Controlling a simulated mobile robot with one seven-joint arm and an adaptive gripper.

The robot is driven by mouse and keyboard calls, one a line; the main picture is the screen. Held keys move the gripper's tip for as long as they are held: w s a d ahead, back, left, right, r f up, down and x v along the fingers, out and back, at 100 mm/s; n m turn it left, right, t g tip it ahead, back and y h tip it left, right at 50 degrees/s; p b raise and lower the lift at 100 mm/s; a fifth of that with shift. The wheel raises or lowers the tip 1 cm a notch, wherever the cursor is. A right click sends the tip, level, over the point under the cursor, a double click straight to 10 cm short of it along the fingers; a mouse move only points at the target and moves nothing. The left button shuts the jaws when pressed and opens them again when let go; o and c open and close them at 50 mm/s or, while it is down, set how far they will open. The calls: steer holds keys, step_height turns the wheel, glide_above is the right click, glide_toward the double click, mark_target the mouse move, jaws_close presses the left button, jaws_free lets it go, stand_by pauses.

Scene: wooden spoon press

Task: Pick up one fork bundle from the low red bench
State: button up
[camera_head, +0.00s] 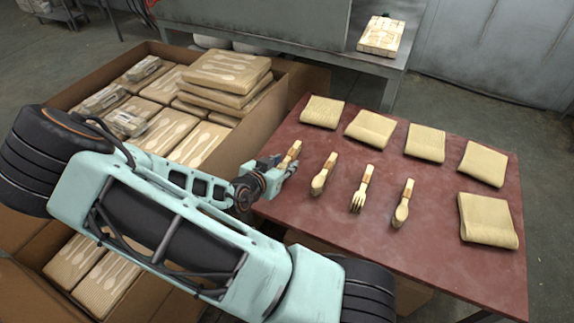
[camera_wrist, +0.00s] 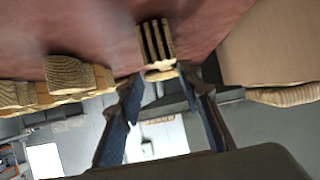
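My gripper (camera_head: 278,168) is at the left edge of the low red bench (camera_head: 440,235), beside a wooden cutlery bundle (camera_head: 292,151) partly hidden by it in the head view. In the wrist view my gripper (camera_wrist: 160,76) has its two dark fingers apart. A slotted wooden bundle (camera_wrist: 155,42), looking like fork tines, lies just beyond and between the fingertips. I cannot see the fingers touching it. Another fork bundle (camera_head: 361,189), tines toward the front, lies on the bench between two spoon bundles (camera_head: 323,174) (camera_head: 402,204).
Several folded tan packs (camera_head: 424,142) line the bench's back and right sides. A cardboard box (camera_head: 262,125) of packed cutlery stands left, close to my arm. A grey table (camera_head: 330,62) with a cutlery pack (camera_head: 381,36) stands behind. The bench's front middle is bare.

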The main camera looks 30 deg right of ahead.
mark_target(287, 159)
steer(key=b+x, duration=0.1)
steer(key=x, duration=0.4)
steer(key=shift+w+b, duration=0.35)
steer(key=shift+w, duration=0.15)
steer(key=shift+c, duration=0.3)
jaws_close()
